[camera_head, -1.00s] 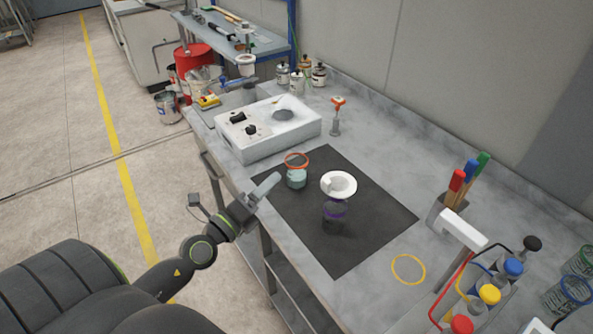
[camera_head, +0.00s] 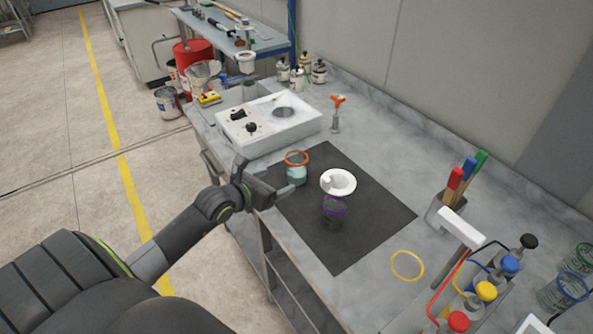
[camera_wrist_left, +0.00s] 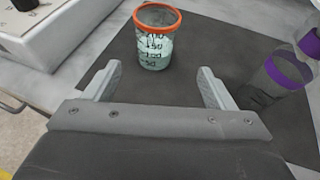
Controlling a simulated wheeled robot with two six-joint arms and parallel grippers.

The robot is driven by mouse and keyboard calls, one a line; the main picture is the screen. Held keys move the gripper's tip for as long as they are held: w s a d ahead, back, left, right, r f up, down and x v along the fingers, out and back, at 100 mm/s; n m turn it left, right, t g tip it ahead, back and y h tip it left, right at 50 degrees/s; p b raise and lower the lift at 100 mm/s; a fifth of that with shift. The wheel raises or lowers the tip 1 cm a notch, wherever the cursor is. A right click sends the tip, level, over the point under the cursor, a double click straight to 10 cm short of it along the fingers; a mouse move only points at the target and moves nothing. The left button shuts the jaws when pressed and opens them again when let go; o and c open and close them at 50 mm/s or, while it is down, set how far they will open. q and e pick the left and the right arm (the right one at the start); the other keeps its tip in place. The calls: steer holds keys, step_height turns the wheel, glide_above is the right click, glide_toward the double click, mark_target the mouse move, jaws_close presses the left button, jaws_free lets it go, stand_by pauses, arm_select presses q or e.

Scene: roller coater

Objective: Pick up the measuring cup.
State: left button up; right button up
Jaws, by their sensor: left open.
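The measuring cup (camera_head: 296,172) is clear with an orange rim and dark scale marks, and holds a pale teal content. It stands upright on the black mat (camera_head: 360,240), near the mat's left corner. In the left wrist view the measuring cup (camera_wrist_left: 156,42) stands ahead of the fingertips, roughly centred between them. My left gripper (camera_head: 272,180) is open and empty, just left of the cup; in the wrist view its two fingers (camera_wrist_left: 160,82) are spread wide and apart from the cup. My right gripper is not in view.
A clear container with a purple band (camera_head: 335,212) and a white funnel (camera_head: 338,182) on top stands right of the cup. A white control box (camera_head: 268,128) lies behind the cup. A brush holder (camera_head: 447,212) and colour-capped bottles (camera_head: 486,291) stand at right.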

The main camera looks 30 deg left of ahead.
mark_target(292, 174)
arm_select(q)
steer(key=x, duration=0.6)
steer(key=shift+w+f, duration=0.1)
steer(key=shift+w, duration=0.2)
steer(key=shift+a+p+x, duration=0.2)
steer(key=shift+x, duration=1.1)
steer(key=shift+a+p+x, duration=0.15)
steer(key=shift+a+x, duration=0.05)
steer(key=shift+x, duration=1.15)
steer(key=shift+f, duration=0.1)
steer(key=shift+s, duration=0.1)
steer(key=c, duration=1.1)
step_height(292, 174, up, 10)
steer(key=shift+r, duration=0.1)
